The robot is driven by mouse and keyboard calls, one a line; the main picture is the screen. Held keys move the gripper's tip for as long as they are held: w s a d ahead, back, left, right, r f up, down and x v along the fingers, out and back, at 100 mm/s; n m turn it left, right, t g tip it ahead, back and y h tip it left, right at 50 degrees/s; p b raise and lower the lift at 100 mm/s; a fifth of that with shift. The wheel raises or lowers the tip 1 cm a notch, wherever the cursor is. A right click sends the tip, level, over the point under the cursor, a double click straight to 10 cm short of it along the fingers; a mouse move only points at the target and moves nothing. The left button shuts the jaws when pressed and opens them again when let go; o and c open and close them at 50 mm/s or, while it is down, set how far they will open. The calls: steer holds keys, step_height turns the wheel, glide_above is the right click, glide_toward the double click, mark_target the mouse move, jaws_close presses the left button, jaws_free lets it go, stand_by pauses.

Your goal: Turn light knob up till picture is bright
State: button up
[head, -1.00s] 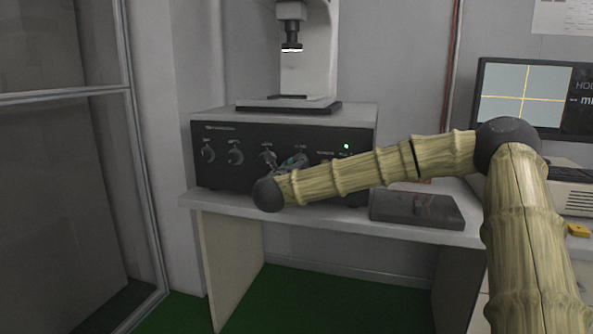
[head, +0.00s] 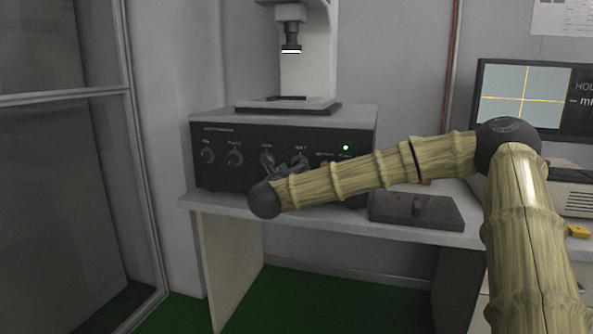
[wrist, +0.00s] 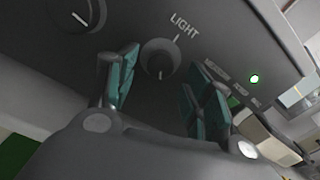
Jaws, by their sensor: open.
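The light knob (wrist: 158,56) is a dark round knob under the word LIGHT on the black control box (head: 220,172). In the wrist view its white mark points downward. My gripper (wrist: 166,82) is open, with one green-padded finger on each side of the knob and visible space between pads and knob. In the head view my gripper (head: 284,168) is at the box front, partly hidden by my arm. The picture is on the monitor (head: 517,97) at the right: a grey-blue field with a yellow cross.
Another knob (wrist: 84,12) is left of the light knob. A green lamp (wrist: 253,79) glows to its right. A microscope stand (head: 290,100) is on top of the box. A dark flat joystick panel (head: 395,208) lies on the desk (head: 220,202), below my forearm.

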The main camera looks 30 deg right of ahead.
steer(key=v, duration=0.9)
steer(key=shift+s+a, duration=0.25)
steer(key=shift+s, duration=0.05)
steer(key=w+d+n+p, duration=0.4)
steer(key=n+p, duration=0.7)
steer(key=p, duration=0.5)
steer(key=w+d+n+p, duration=0.4)
steer(key=n+p, duration=0.8)
steer(key=p, duration=0.4)
steer(key=shift+w+d+n, duration=0.25)
steer(key=shift+d+n, duration=0.05)
steer(key=shift+d, duration=0.55)
